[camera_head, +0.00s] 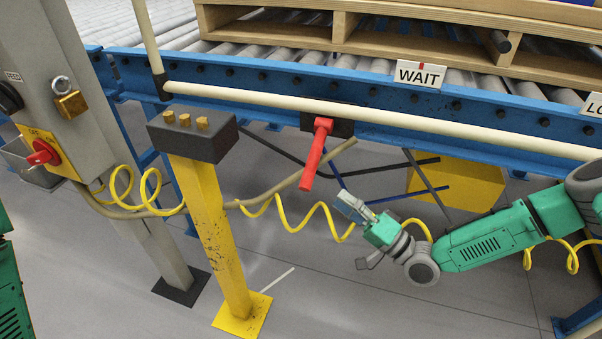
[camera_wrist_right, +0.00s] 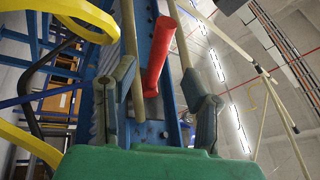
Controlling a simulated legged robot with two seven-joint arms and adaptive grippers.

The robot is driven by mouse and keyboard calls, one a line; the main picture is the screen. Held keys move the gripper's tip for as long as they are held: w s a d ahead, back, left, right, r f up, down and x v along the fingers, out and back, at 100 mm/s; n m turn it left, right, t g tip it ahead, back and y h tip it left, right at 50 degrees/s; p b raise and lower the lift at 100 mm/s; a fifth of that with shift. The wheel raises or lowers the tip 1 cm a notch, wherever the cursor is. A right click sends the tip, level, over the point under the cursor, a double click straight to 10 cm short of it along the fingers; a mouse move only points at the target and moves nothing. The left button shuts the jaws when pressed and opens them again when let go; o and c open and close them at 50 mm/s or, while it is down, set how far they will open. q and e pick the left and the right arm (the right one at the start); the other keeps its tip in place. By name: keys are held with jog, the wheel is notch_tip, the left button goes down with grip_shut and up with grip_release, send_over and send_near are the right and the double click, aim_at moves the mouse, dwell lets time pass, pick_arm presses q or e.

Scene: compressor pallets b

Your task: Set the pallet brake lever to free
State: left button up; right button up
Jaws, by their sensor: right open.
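The red brake lever (camera_head: 315,155) hangs down and slightly left from a dark mount (camera_head: 342,127) on the blue conveyor rail. My right gripper (camera_head: 347,203) is open and empty, just below and right of the lever's lower end. In the right wrist view the red lever (camera_wrist_right: 160,55) shows between the two spread fingers of the gripper (camera_wrist_right: 157,72). I see no contact. A "WAIT" sign (camera_head: 420,74) is on the rail, right of the lever. My left gripper is out of view.
A cream pipe (camera_head: 270,100) runs along the rail above the lever. A yellow post (camera_head: 212,230) with a dark button box (camera_head: 192,138) stands to the left. Yellow coiled hose (camera_head: 290,222) hangs behind my gripper. A wooden pallet (camera_head: 400,45) sits on the rollers.

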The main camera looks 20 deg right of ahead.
aim_at(315, 156)
jog(key=b+x, duration=0.1)
jog(key=x, duration=1.1)
jog(key=shift+b, duration=0.3)
jog(key=shift+a, duration=0.15)
grip_shut()
jog(key=shift+f, duration=0.1)
